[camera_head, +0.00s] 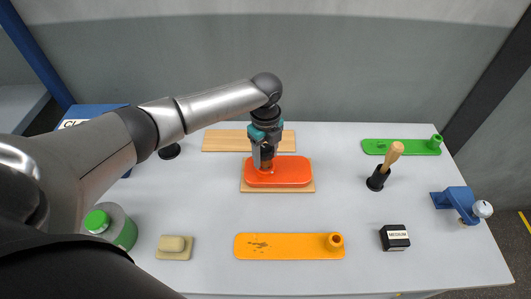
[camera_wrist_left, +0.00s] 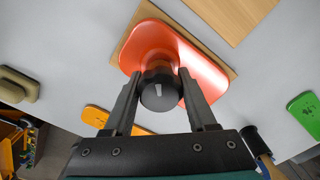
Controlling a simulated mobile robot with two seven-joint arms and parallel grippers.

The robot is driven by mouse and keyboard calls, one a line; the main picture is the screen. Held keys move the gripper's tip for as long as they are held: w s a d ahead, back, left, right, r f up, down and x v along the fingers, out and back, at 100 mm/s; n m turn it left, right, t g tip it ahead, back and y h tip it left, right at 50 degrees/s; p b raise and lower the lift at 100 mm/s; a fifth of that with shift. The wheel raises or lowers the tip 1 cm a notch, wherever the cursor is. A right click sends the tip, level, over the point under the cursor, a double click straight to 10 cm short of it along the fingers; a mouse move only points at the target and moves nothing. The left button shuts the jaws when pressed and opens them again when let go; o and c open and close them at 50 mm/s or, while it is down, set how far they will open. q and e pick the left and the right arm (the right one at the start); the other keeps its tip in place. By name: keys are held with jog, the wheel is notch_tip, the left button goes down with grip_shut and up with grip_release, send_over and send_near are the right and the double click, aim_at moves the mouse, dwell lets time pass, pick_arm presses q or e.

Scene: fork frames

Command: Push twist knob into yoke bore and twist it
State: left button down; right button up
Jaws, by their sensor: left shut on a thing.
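The twist knob (camera_wrist_left: 158,92) is black and round with a white line on its top; it shows in the left wrist view between my left gripper's fingers. My left gripper (camera_head: 266,167) is shut on it over the red-orange rounded plate (camera_head: 292,177), which lies on a thin wooden board (camera_head: 277,190). In the left wrist view the red-orange plate (camera_wrist_left: 195,65) lies behind the knob. The knob and gripper hide the spot under them, so I see no bore and cannot tell how deep the knob sits. My right gripper is not in view.
A second wooden board (camera_head: 222,141) lies behind. An orange plate (camera_head: 290,247) and a beige block (camera_head: 174,244) lie in front. At right are a green plate (camera_head: 390,147), a wooden-handled tool (camera_head: 393,154), a black "MEDIUM" box (camera_head: 394,238) and a blue fixture (camera_head: 459,201).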

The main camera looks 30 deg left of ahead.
pick_arm(q)
jog(key=shift+f+b, duration=0.65)
jog(key=shift+f, duration=0.4)
jog(key=shift+r, duration=0.15)
dwell(0.3)
jog(key=shift+r+p, duration=0.75)
jog(key=shift+p, duration=0.3)
jog(key=shift+f+b, duration=0.55)
jog(key=shift+f, duration=0.3)
jog(key=shift+r, duration=0.15)
jog(key=shift+r+p, duration=0.7)
jog(key=shift+p, duration=0.25)
